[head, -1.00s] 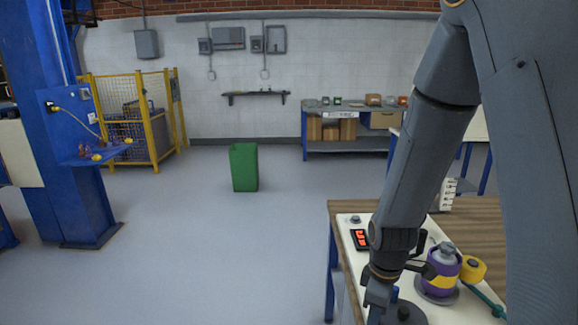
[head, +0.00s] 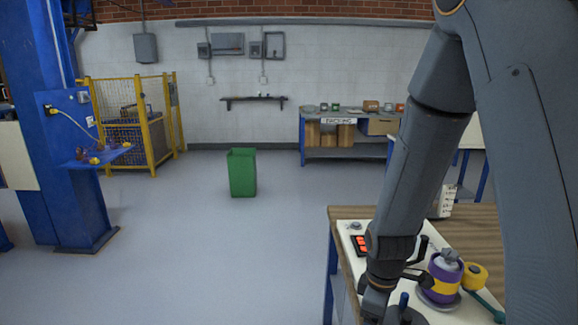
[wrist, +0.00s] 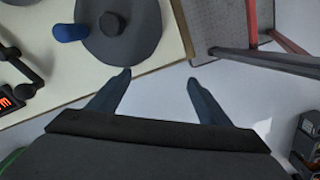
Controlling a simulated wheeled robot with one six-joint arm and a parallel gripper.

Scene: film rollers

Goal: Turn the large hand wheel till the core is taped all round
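The hand wheel is a dark grey disc with a hexagonal hub (wrist: 112,24) and a blue handle (wrist: 70,32), seen at the top of the wrist view. In the head view the blue handle (head: 404,300) shows beside my forearm, which hides most of the wheel. The core (head: 436,294) stands upright on the bench, purple with a yellow tape band on the side I see; its far side is hidden. A yellow tape roll (head: 475,275) sits to its right. My gripper (wrist: 158,82) is open and empty, its fingers apart, just off the wheel's rim and away from the handle.
The cream machine plate (head: 350,227) carries a red-lit display (head: 361,245) and a black bent arm (wrist: 22,65) near the wheel. The wooden bench top (head: 470,222) lies behind. A green bin (head: 242,173) stands on open floor to the left.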

